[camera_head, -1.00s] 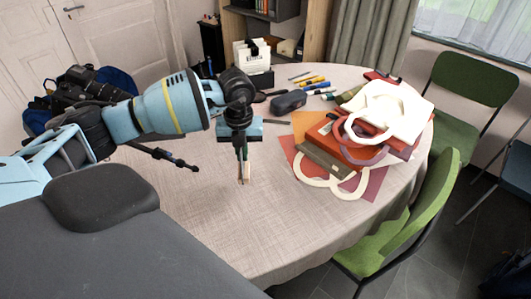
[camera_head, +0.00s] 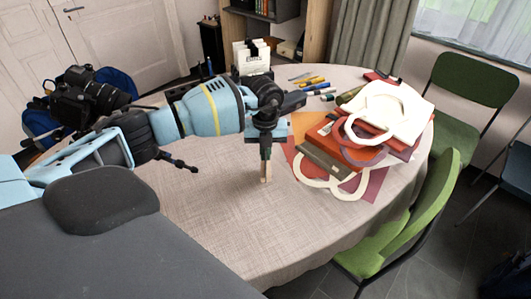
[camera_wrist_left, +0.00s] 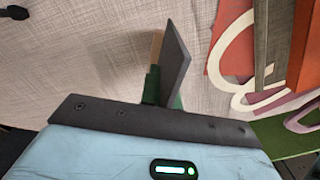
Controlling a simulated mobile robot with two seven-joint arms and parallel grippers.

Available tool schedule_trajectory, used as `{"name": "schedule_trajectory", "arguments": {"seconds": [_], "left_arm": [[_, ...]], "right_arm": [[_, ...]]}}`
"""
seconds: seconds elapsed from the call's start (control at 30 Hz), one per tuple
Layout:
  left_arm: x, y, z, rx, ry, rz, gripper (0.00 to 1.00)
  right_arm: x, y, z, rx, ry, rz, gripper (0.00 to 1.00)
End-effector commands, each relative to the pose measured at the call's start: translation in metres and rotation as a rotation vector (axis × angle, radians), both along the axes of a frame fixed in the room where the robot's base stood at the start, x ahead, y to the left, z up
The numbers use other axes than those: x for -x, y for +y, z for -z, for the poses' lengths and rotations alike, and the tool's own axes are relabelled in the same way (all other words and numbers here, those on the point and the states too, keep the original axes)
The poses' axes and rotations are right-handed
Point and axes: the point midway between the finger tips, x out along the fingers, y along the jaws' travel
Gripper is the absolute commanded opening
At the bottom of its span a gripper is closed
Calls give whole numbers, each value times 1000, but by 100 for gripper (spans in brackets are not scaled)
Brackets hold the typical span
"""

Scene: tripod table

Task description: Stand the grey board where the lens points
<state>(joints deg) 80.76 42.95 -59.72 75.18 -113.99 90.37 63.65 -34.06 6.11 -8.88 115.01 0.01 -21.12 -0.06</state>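My left gripper (camera_head: 265,151) is over the middle of the table, left of the stacked papers. Its green fingers are shut on the grey board (camera_wrist_left: 177,50), seen nearly edge-on in the left wrist view with a pale wooden piece (camera_wrist_left: 157,46) beside it. In the head view only a narrow pale and dark strip of it (camera_head: 265,172) shows below the fingers. Whether it touches the cloth is unclear. The black camera (camera_head: 85,97) is on a tripod at the left, its lens facing right. My arm hides part of the tripod. My right gripper is not in view.
A pile of boards, coloured sheets and white cut-out rings (camera_head: 375,130) covers the table's right side. Pens (camera_head: 312,82) and a white card holder (camera_head: 252,58) are at the back. The front tablecloth (camera_head: 235,225) is clear. A green chair (camera_head: 405,225) stands at right.

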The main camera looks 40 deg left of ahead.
Motion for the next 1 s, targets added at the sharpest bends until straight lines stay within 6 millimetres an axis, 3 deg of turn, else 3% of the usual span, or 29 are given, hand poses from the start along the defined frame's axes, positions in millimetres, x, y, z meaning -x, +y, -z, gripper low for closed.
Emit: {"name": "schedule_trajectory", "arguments": {"seconds": [0.4, 0.6, 1.0], "left_arm": [[0, 0, 8, 0, -1, 0, 0], [0, 0, 8, 0, -1, 1, 25], [-1, 0, -1, 1, -4, 1, 25]], "right_arm": [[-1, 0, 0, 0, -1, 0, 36], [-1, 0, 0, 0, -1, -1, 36], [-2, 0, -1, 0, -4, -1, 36]]}}
